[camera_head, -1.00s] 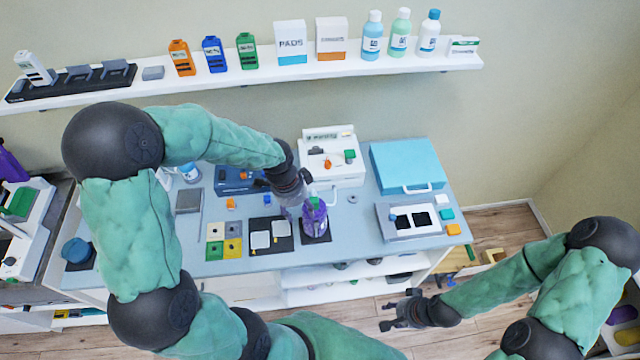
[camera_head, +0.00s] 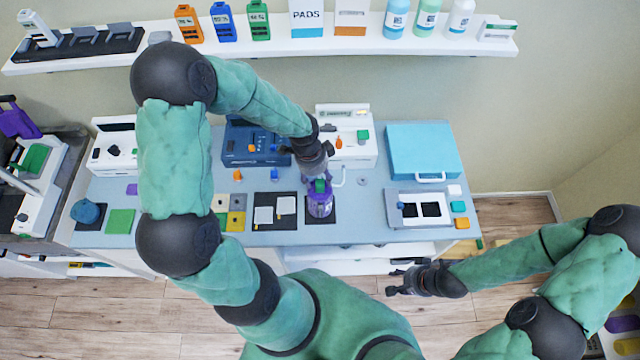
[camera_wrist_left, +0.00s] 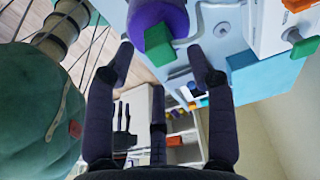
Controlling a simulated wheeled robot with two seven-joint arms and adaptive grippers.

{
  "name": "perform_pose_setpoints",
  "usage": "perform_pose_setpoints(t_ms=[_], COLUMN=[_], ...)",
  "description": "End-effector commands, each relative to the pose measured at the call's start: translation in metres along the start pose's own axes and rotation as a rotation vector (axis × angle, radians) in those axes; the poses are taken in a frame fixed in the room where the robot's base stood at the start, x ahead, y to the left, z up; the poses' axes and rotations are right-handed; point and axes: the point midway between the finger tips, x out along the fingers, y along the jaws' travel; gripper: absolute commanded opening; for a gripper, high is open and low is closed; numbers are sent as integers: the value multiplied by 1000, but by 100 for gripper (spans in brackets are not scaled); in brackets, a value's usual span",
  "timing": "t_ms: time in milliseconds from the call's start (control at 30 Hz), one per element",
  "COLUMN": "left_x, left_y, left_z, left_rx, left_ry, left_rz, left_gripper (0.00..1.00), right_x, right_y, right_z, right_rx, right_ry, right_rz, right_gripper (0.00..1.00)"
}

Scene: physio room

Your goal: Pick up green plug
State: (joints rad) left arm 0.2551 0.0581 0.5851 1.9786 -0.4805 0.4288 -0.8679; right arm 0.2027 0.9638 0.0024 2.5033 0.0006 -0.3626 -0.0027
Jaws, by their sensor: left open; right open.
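A green block (camera_head: 319,186), which looks like the green plug, sits on top of a purple container (camera_head: 320,207) on the blue-grey table. In the left wrist view the green block (camera_wrist_left: 159,46) shows against the purple container (camera_wrist_left: 157,17), just beyond my fingertips. A second green piece (camera_head: 363,135) sits on a white device; it also shows in the left wrist view (camera_wrist_left: 303,47). My left gripper (camera_head: 317,174) is open, directly above the purple container, with nothing between its fingers. Whether a finger touches the green block I cannot tell. My right gripper (camera_head: 392,281) is open and empty, over the floor in front of the table.
The white device (camera_head: 352,157) and a blue box (camera_head: 250,146) stand behind the container. A light blue case (camera_head: 422,152) and a tray with black squares (camera_head: 419,209) are at the right. Black-and-white pads (camera_head: 275,211) lie left of the container. A shelf (camera_head: 350,41) runs behind.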

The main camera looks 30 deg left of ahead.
Motion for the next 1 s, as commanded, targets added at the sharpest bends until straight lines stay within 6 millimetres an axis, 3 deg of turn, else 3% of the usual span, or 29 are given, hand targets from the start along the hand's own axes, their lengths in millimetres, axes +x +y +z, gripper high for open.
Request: perform_pose_setpoints(t_ms=[200, 533, 567, 700, 1000], left_x=[31, 38, 38, 38, 38], left_y=[-1, -1, -1, -1, -1], left_z=[0, 0, 0, 0, 0], left_rx=[1, 1, 1, 1, 1], left_ry=[-1, -1, -1, -1, 0], left_rz=[4, 2, 2, 2, 1], left_gripper=[55, 55, 52, 15, 16], right_x=[1, 1, 1, 1, 1], right_y=[0, 0, 0, 0, 0], right_z=[0, 0, 0, 0, 0], right_rx=[0, 0, 0, 0, 0], right_ry=[0, 0, 0, 0, 0], right_rz=[0, 0, 0, 0, 0], right_gripper=[41, 41, 41, 41, 41])
